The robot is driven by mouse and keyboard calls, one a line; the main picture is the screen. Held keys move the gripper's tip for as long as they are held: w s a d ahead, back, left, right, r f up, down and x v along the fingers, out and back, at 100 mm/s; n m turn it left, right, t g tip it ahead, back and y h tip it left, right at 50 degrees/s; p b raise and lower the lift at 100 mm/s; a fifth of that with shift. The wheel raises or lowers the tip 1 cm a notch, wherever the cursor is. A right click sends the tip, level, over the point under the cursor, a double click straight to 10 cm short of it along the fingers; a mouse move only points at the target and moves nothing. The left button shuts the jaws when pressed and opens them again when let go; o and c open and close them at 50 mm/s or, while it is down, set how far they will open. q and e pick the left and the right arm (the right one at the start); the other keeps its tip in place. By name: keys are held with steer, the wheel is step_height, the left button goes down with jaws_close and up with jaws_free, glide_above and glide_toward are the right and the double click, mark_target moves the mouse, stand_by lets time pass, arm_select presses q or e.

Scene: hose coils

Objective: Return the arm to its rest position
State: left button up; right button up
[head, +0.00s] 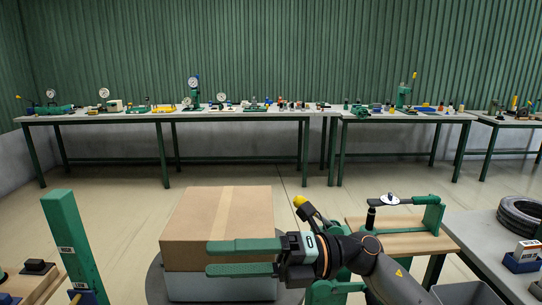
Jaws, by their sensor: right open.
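My right gripper (210,258) is in the lower middle of the head view, with its two green fingers pointing left. The fingers are apart and nothing shows between them but the box surface behind. They overlap the front of a closed cardboard box (217,213) in the picture; I cannot tell whether they touch it. My right arm (385,275) comes in from the lower right. My left gripper is not in view.
The box rests on a grey container (190,287) on a round dark base. A wooden bench (430,243) with a green clamp stands right, beside a grey table (480,240) with black rings (520,213). A green post (68,235) stands left. Open floor lies before the back workbenches (95,116).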

steer(key=w+d+f+m+t+p, duration=0.1)
steer(key=w+d+f+m+t, duration=0.25)
steer(key=m+t, duration=0.65)
steer(key=w+d+f+m+t, duration=0.3)
steer(key=d+f+m+t, duration=0.15)
steer(key=m+t, duration=0.5)
steer(key=s+d+f+m+t+h+p, duration=0.1)
steer(key=d+f+m+h, duration=0.2)
steer(key=f+m+h, duration=0.3)
steer(key=d+f+m+t+h, duration=0.1)
steer(key=d+f+m+h, duration=0.3)
steer(key=f+m, duration=0.35)
steer(key=s+d+f+m+g+h, duration=0.3)
steer(key=s+d+f+g, duration=0.1)
steer(key=s+f, duration=0.5)
steer(key=s+d+f+m+g+h+p, duration=0.1)
steer(key=s+d+f+m+g+h, duration=0.2)
steer(key=s+f, duration=0.7)
step_height(320, 180, down, 3)
steer(key=shift+s+d+r+m+g+h, duration=0.1)
steer(key=shift+s+d+m+g+h, duration=0.1)
steer(key=shift+d+m+g+h, duration=0.4)
steer(key=shift+a+y, duration=0.15)
steer(key=shift+y, duration=0.15)
